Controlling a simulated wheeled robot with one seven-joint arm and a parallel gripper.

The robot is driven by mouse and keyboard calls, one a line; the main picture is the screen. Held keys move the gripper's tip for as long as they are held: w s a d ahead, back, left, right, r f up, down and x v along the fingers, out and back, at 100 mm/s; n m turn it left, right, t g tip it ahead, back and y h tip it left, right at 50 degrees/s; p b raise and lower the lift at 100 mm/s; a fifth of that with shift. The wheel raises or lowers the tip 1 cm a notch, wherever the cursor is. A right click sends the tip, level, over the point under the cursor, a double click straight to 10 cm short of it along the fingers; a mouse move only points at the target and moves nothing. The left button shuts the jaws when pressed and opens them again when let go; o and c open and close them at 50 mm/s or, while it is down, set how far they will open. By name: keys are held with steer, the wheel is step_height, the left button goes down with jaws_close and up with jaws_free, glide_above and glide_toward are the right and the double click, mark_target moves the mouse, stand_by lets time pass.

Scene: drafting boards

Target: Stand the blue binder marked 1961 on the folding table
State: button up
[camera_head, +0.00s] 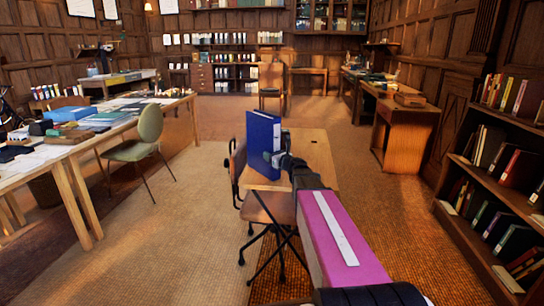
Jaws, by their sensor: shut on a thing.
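A blue binder (262,145) stands upright near the middle of the view, its pale spine label facing right. My gripper (281,160) is shut on the binder at its right edge, and my arm reaches up to it from the lower right. The small light wooden table (312,160) is behind and to the right of the binder. The binder overlaps the table's left part in the picture. Its bottom edge is low over the near left side of the tabletop, and I cannot tell if it touches. The marking on the label is too small to read.
A swivel chair (268,207) stands right before the table, below the binder. A green chair (146,130) and a long cluttered table (60,160) are at left. A bookcase (470,205) and a wooden desk (398,135) are at right. Carpet is open between.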

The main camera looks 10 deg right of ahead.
steer(key=o, duration=1.3)
steer(key=shift+f, duration=0.1)
